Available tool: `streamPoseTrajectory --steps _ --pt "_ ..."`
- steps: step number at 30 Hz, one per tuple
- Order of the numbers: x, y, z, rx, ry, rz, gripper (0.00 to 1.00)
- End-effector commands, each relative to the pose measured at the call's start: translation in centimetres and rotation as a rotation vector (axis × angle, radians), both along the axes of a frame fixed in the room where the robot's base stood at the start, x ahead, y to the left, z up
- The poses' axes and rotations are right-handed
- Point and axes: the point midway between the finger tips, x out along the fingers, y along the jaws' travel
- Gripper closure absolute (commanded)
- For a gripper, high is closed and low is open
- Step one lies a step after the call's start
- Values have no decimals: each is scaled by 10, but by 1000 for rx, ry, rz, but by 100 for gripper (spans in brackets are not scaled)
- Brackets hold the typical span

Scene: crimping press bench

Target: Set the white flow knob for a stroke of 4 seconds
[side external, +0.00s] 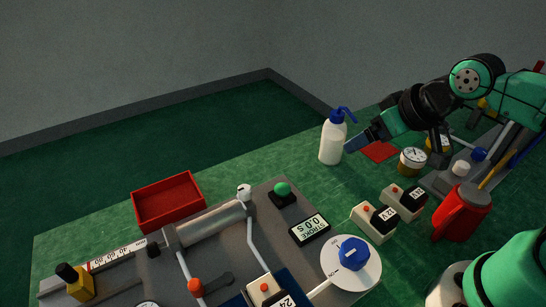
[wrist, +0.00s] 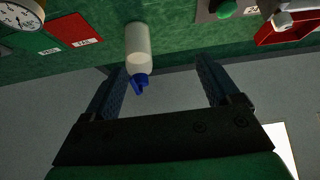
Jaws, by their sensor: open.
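A small white knob (side external: 243,192) sits at the right end of the grey cylinder (side external: 212,224); I take it for the flow knob. In the wrist view a white knob (wrist: 282,20) shows at the top right. Its setting is too small to read. The stroke display (side external: 310,228) reads 0.0 s.
A blue knob (side external: 353,252) on a white dial, a green button (side external: 282,189) and a red tray (side external: 168,200) surround the press. Another white knob (side external: 461,168) is on the right-hand fixture.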

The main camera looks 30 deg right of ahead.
Motion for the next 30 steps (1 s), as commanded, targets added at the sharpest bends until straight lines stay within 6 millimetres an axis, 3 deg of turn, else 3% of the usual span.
streamPoseTrajectory --steps 8,17,30 --pt "0 0 0 0 0 0 18" --pt "0 0 0 0 0 0 100" --pt "0 0 0 0 0 0 100"
